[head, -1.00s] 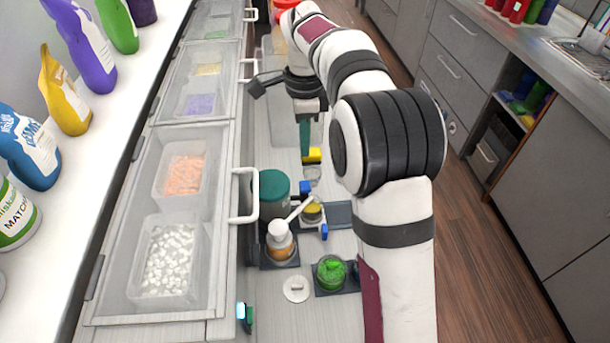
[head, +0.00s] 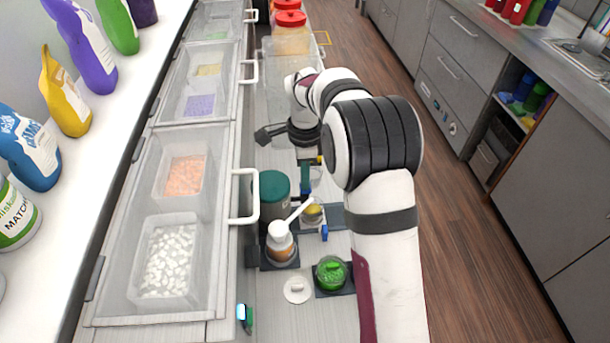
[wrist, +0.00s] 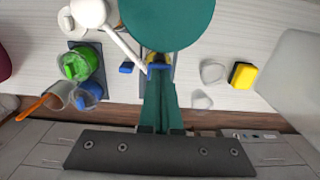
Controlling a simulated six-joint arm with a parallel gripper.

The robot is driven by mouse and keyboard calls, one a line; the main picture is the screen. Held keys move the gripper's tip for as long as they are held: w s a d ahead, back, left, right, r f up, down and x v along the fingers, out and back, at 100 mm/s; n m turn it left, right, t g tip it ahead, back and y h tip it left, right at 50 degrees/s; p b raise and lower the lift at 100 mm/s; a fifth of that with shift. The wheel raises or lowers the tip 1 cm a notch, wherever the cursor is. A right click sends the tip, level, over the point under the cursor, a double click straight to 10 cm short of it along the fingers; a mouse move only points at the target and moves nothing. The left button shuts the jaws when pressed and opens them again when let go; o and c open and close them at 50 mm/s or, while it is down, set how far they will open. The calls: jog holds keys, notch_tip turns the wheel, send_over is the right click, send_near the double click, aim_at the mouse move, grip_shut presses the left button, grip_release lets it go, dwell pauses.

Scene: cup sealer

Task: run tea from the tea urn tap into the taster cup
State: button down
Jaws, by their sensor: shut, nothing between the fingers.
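The tea urn, a dark green round-topped cylinder (head: 274,190), stands beside the counter bins; its lid (wrist: 168,20) fills the top middle of the wrist view. A blue lever (wrist: 159,69), apparently its tap, sits at the urn's edge. My gripper (head: 305,188) has its teal fingers shut and empty, pointing down; in the wrist view the tips (wrist: 158,76) meet or nearly meet the lever. Contact cannot be told. A yellow-filled vessel (head: 313,213) is below, partly hidden. A clear cup (wrist: 213,71) stands to the right in the wrist view. I cannot tell which is the taster cup.
A white pump bottle (head: 280,241) stands close to the urn, its long spout reaching toward the yellow vessel. A green jar (head: 331,273) and a white lid (head: 297,289) are nearer. A yellow block (wrist: 242,76) lies beyond the clear cup. Lidded bins line the left.

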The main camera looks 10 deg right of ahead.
jog(key=shift+s+f, duration=0.15)
jog(key=shift+f, duration=0.95)
dwell(0.5)
notch_tip(320, 180, up, 15)
jog(key=shift+w+r, duration=0.15)
jog(key=shift+w, duration=0.25)
dwell(1.6)
